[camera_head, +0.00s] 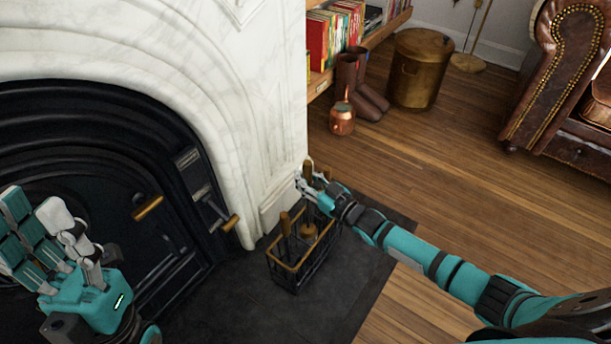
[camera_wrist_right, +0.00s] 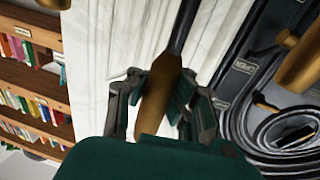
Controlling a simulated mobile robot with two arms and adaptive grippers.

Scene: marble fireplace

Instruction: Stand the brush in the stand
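The stand (camera_head: 272,262) is a dark wire basket with a wood-coloured rim, on the dark hearth beside the white marble. A wooden handle (camera_head: 285,224) rises from its left part, and a rounded wooden piece (camera_head: 308,231) shows in its right part. My right gripper (camera_head: 309,183) is above the stand's back right side. In the right wrist view its fingers (camera_wrist_right: 160,98) close around the wooden handle of the brush (camera_wrist_right: 157,103), whose dark shaft runs out beyond them. The brush's bristles are hidden. My left gripper (camera_head: 45,235) is open and empty at the left, before the fireplace.
The dark fireplace door (camera_head: 100,180) has wooden-gripped handles (camera_head: 148,207) near the stand. A leather armchair (camera_head: 560,90) is at the right. The wooden floor between is clear.

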